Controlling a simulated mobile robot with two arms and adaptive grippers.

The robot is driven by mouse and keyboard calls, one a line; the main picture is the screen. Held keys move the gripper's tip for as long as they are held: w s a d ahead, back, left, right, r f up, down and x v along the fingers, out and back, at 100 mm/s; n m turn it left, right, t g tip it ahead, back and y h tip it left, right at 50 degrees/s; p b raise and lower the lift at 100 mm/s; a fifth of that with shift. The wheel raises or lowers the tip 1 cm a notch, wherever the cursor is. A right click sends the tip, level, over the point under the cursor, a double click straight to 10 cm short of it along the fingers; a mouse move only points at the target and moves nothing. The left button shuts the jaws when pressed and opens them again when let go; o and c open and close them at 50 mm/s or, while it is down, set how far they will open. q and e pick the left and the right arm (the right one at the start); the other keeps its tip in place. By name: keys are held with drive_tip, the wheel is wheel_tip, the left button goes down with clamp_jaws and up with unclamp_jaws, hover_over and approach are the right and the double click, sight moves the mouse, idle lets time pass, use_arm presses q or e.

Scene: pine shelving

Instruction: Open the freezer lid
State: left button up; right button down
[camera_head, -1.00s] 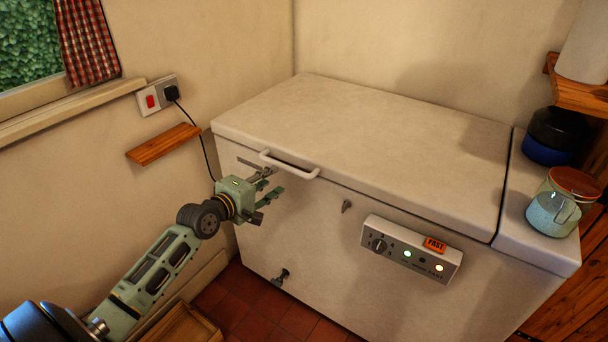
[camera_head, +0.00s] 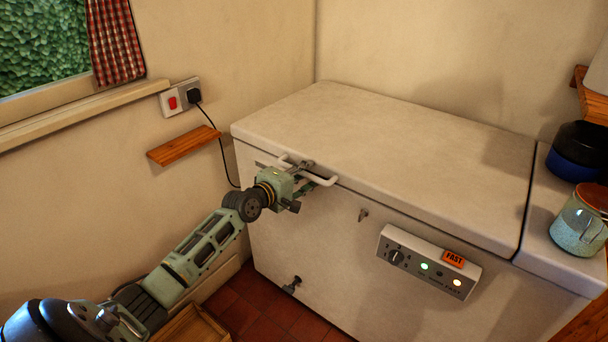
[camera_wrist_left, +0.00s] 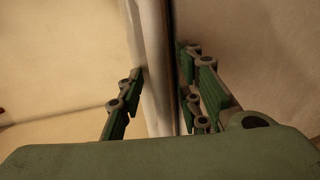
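The white chest freezer (camera_head: 300,240) stands against the wall with its lid (camera_head: 410,155) down flat. A white bar handle (camera_head: 330,181) sits at the left part of the lid's front edge. My left gripper (camera_head: 304,174) is at this handle. In the left wrist view the pale handle bar (camera_wrist_left: 155,70) runs between the two green fingers of my left gripper (camera_wrist_left: 163,85). The fingers are spread, with a gap showing on the left side of the bar. My right gripper is in neither current view.
A control panel (camera_head: 428,263) and a small lock (camera_head: 363,215) are on the freezer front. A mug (camera_head: 578,225) and a blue-and-black container (camera_head: 578,152) stand on the fixed right section. A small wooden shelf (camera_head: 183,146) and a socket (camera_head: 181,97) are on the left wall.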

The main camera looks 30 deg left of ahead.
use_arm(q)
clamp_jaws()
idle(0.3)
